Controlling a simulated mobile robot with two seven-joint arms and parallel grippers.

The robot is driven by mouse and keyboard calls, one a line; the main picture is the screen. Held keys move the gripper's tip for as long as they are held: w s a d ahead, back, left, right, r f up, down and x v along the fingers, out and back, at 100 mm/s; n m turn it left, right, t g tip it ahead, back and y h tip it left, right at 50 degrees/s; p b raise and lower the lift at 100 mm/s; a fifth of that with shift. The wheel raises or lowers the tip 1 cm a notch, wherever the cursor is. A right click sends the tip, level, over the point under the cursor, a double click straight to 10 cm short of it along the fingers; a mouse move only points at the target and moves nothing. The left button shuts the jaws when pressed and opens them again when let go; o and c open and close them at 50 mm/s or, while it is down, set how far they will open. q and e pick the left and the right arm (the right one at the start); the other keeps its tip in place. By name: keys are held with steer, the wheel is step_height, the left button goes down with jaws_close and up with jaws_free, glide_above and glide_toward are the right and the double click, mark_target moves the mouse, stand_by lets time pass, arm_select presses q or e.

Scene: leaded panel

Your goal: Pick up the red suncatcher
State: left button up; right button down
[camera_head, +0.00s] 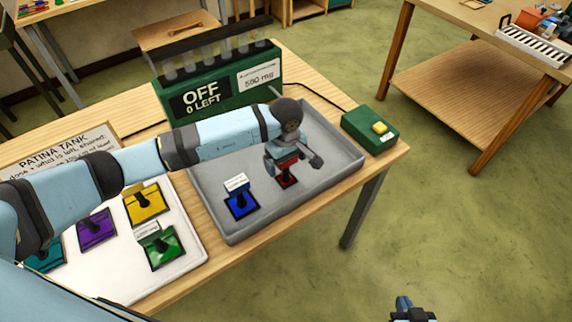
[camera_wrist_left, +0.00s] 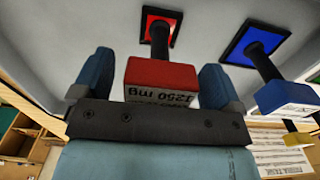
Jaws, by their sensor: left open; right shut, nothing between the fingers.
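The red suncatcher (camera_head: 287,179) stands in the grey tray (camera_head: 338,155). It has a dark-edged red square base, a black stem and a red block on top. In the left wrist view the red suncatcher (camera_wrist_left: 160,78) shows its block, marked 1250 mg, between my open fingers, with a gap on each side. My left gripper (camera_head: 293,161) is open over the tray, its fingers either side of the block; it also shows in the left wrist view (camera_wrist_left: 157,72). My right gripper (camera_head: 413,310) is shut and empty at the bottom edge of the head view, away from the table.
A blue suncatcher (camera_head: 241,204) stands in the tray left of the red one. Purple (camera_head: 97,229), yellow (camera_head: 146,205) and green (camera_head: 161,247) ones stand on a white board. A green dispenser (camera_head: 220,85) reads OFF, 0 LEFT. A green button box (camera_head: 369,130) sits at the table's right end.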

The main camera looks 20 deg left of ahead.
arm_select(q)
steer(key=shift+f, duration=0.6)
steer(key=c, duration=1.1)
steer(key=shift+o, duration=0.2)
steer(key=shift+r, duration=0.1)
step_height(320, 180, up, 20)
steer(key=b, duration=0.3)
steer(key=shift+b, duration=0.4)
